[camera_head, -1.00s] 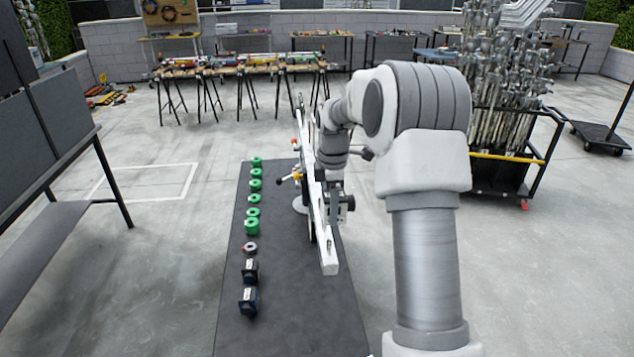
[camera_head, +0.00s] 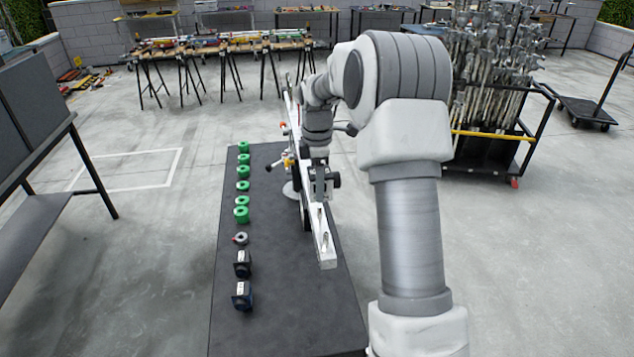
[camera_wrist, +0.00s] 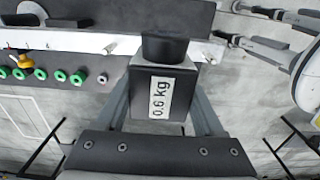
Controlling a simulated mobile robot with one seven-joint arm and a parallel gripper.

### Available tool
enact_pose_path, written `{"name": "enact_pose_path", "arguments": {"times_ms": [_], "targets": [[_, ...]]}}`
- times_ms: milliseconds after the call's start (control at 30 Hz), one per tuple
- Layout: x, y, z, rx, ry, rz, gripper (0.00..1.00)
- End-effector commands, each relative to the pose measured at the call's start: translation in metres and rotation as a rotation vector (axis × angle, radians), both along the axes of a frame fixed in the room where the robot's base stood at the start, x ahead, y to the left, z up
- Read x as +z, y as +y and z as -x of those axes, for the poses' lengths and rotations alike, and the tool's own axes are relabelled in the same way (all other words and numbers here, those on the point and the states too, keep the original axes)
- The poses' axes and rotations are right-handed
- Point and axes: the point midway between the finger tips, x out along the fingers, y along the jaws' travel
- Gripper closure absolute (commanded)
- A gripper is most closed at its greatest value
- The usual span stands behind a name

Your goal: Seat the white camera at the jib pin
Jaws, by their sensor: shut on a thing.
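My gripper (camera_head: 322,183) is over the white jib beam (camera_head: 312,200), towards its near end. In the wrist view my gripper (camera_wrist: 163,100) is shut on a dark grey box (camera_wrist: 150,112) with a black round part and a white "0.6 kg" label. This box looks like a camera; its body does not look white here. Two upright pins (camera_head: 323,238) show on the beam's near end. The beam also crosses the wrist view (camera_wrist: 60,40), partly behind the box. I cannot tell whether the box touches the beam.
The black table (camera_head: 285,325) holds a row of green discs (camera_head: 241,214), a grey ring (camera_head: 240,238) and two dark boxes with white labels (camera_head: 243,296). A cart of metal stands (camera_head: 500,110) stands at right. The table's near part is clear.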

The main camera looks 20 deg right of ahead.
Motion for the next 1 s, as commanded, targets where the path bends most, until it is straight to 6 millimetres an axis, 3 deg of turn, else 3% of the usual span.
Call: {"name": "enact_pose_path", "arguments": {"times_ms": [1000], "targets": [[-0.049, 0.000, -0.001, 0.000, -0.003, 0.001, 0.60]]}}
